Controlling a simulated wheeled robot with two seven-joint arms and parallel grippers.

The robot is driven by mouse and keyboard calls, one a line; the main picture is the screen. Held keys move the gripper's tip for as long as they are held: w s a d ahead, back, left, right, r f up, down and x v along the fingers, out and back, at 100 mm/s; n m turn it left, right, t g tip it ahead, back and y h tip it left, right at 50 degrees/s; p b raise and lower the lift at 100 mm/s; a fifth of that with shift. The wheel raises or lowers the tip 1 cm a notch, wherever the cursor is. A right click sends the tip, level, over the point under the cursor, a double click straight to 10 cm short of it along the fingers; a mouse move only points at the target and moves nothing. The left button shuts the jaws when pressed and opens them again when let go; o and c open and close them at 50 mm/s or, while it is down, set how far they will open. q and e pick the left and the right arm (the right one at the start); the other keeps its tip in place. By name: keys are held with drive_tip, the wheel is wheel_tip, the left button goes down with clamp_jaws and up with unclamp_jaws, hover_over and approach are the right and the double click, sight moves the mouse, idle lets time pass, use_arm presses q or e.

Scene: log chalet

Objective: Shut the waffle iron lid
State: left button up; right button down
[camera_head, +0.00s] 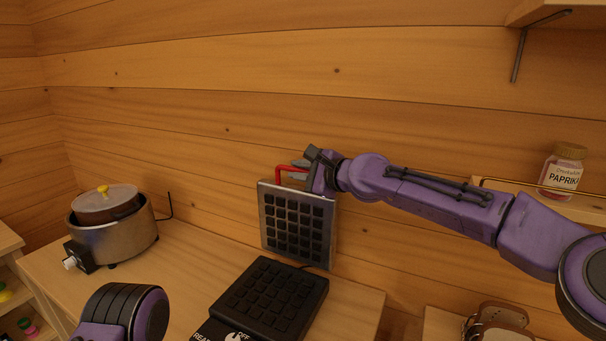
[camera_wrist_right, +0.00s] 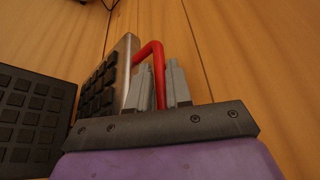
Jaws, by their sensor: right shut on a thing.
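The waffle iron stands on the wooden counter with its lid (camera_head: 297,225) raised upright, its dark grid plate facing forward. Its black base (camera_head: 270,300) lies flat below, also gridded. A red handle (camera_head: 281,172) sticks up from the lid's top edge. My right gripper (camera_head: 303,168) is at the handle; in the right wrist view its grey fingers (camera_wrist_right: 162,88) stand on either side of the red handle (camera_wrist_right: 156,52), shut on it. The lid (camera_wrist_right: 122,75) and base (camera_wrist_right: 32,120) show at left there. Of my left arm, only a purple link shows at the bottom; its gripper is out of view.
A steel pot cooker (camera_head: 118,238) with a lid stands on the counter (camera_head: 190,265) at left. A paprika jar (camera_head: 563,171) sits on a wall shelf at right. Brown mitt-like items (camera_head: 497,318) lie lower right. The counter between cooker and waffle iron is clear.

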drive_tip(key=s+a+f+n+t+b, duration=0.1)
drive_tip(key=s+a+n+b, duration=0.1)
drive_tip(key=s+b, duration=0.4)
drive_tip(key=s+a+f+n+t+y+b, duration=0.1)
drive_tip(key=s+a+f+n+b, duration=0.1)
drive_tip(key=s+b, duration=0.4)
drive_tip(key=shift+s+a+f+n+t, duration=0.3)
drive_tip(key=shift+s+a+n, duration=0.4)
drive_tip(key=shift+s+a, duration=0.1)
